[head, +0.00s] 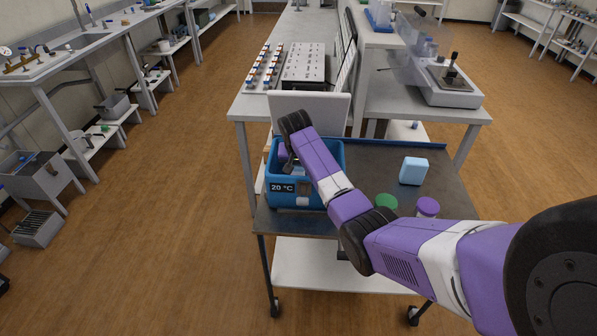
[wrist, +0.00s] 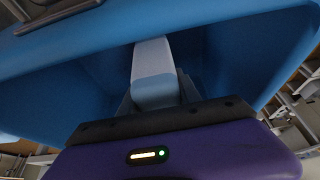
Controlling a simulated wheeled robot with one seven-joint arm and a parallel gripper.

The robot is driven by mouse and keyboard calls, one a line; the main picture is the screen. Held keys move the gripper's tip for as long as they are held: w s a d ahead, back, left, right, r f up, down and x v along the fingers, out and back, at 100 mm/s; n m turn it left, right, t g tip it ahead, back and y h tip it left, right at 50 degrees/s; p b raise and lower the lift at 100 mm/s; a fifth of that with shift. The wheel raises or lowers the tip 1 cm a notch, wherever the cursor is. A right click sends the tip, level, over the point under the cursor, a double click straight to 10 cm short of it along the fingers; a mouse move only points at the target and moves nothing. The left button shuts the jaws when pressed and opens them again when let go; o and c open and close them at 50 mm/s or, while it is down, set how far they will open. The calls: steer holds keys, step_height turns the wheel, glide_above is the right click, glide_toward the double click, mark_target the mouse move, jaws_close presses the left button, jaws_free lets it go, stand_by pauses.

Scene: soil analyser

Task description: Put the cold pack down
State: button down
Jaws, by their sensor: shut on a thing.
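My gripper (wrist: 155,98) is shut on a pale blue-white cold pack (wrist: 153,65), seen in the wrist view. The pack is held inside the blue cooler box (wrist: 225,60). In the head view the blue box (head: 326,152) stands on the cart with a "20 °C" label on its front and its white lid (head: 325,113) raised behind. My arm reaches over the box and my wrist hides much of its inside. I cannot tell whether the pack touches the box floor. Another light-blue pack (head: 413,170) stands on the cart to the right.
The dark cart top (head: 370,165) has free room between the box and the light-blue pack. A green lid (head: 386,201) and a purple lid (head: 427,207) show near the front, partly behind my arm. A bench with a vial rack (head: 262,68) stands behind.

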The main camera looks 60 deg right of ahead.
mark_target(298, 167)
steer(key=shift+f, duration=0.75)
steer(key=shift+f, duration=0.15)
steer(key=c, duration=0.8)
jaws_free()
steer(key=shift+c, duration=0.2)
steer(key=v, duration=1.2)
steer(key=shift+s+a, duration=0.1)
